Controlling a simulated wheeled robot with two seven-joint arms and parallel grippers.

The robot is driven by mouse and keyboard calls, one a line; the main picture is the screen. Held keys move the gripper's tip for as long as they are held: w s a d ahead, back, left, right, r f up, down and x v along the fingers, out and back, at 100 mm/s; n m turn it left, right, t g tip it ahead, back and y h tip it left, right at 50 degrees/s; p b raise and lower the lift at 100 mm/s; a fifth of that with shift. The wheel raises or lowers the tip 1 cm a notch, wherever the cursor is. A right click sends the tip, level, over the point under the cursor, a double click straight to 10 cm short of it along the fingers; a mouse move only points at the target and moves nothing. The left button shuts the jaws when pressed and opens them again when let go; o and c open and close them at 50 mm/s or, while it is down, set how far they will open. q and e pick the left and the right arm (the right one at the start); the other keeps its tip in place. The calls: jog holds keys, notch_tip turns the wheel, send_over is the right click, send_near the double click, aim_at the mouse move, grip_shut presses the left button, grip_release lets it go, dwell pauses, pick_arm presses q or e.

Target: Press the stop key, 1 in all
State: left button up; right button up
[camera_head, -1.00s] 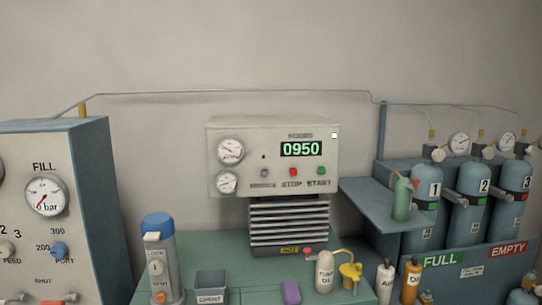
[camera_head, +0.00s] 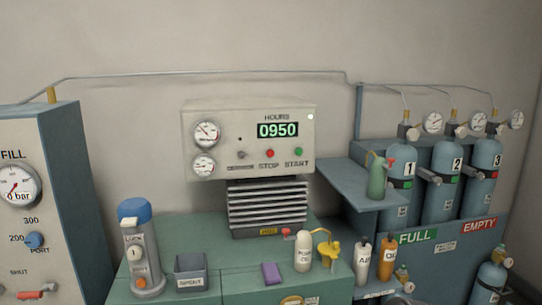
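The red stop key (camera_head: 270,154) sits on the cream control panel (camera_head: 215,125), above the word STOP. The green start key (camera_head: 298,152) is to its right, above the word START. The green display (camera_head: 277,130) above them reads 0950. Nothing covers the stop key. Neither of my grippers is in view.
Below the panel stands a dark ribbed compressor block (camera_head: 268,205) on a green bench (camera_head: 210,260). A blue-topped canister (camera_head: 140,248), a grey bin (camera_head: 190,270), a purple block (camera_head: 271,273) and a white bottle (camera_head: 303,252) stand there. Numbered cylinders (camera_head: 445,185) are at right.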

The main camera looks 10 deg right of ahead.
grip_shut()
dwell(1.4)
